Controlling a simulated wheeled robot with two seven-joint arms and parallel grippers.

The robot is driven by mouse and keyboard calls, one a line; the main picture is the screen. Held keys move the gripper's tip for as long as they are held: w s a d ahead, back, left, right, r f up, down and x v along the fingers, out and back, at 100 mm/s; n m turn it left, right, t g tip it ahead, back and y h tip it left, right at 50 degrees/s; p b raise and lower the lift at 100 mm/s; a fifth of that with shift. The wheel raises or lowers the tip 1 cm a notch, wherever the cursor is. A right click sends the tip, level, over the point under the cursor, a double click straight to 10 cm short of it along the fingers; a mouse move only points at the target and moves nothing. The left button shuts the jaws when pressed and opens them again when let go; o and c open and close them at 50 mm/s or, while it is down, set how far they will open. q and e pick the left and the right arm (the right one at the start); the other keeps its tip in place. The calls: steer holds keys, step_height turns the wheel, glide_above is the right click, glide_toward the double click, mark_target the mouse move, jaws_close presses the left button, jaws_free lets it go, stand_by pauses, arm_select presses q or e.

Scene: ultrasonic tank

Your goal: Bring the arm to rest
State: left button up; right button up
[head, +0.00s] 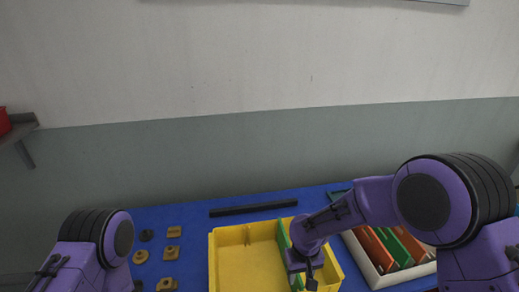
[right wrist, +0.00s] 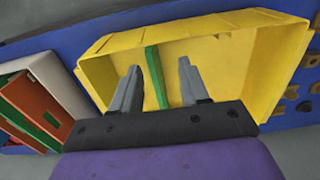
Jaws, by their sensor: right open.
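My right arm (head: 360,205) reaches in from the right in the head view. Its gripper (head: 312,280) is over the right part of a yellow tray (head: 228,235). In the right wrist view my right gripper (right wrist: 159,70) is open, its two fingers apart with nothing held between them. Beyond the fingers is a green strip (right wrist: 155,75) in the yellow tray (right wrist: 100,70). I cannot tell the gap between fingertips and strip. My left arm (head: 85,250) shows at the lower left, but its gripper is out of view.
A blue table (head: 190,215) carries several brass-coloured pieces (head: 171,252) left of the tray and a dark bar (head: 253,208) behind it. A white-framed rack (head: 360,259) with orange and green panels (head: 408,245) stands right. A wall shelf (head: 20,128) is far left.

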steer(key=s+d+f+m+t+b, duration=0.1)
steer(key=s+d+f+m+b, duration=0.3)
steer(key=s+f, duration=0.55)
steer(key=s+d+f+m+t+b, duration=0.1)
steer(key=s+d+f+m+b, duration=0.3)
steer(key=f, duration=0.9)
arm_select(q)
step_height(320, 180, down, 14)
steer(key=b, duration=0.5)
steer(key=shift+s+r+b, duration=0.2)
steer(key=shift+s+b, duration=0.15)
steer(key=shift+s, duration=0.1)
arm_select(e)
steer(key=s+d+f+m+t+h, duration=0.1)
steer(key=s+d+f+h, duration=0.2)
steer(key=s+d, duration=0.8)
steer(key=s+f, duration=0.1)
steer(key=s, duration=0.2)
steer(key=shift+s+h, duration=0.2)
steer(key=shift+h, duration=0.1)
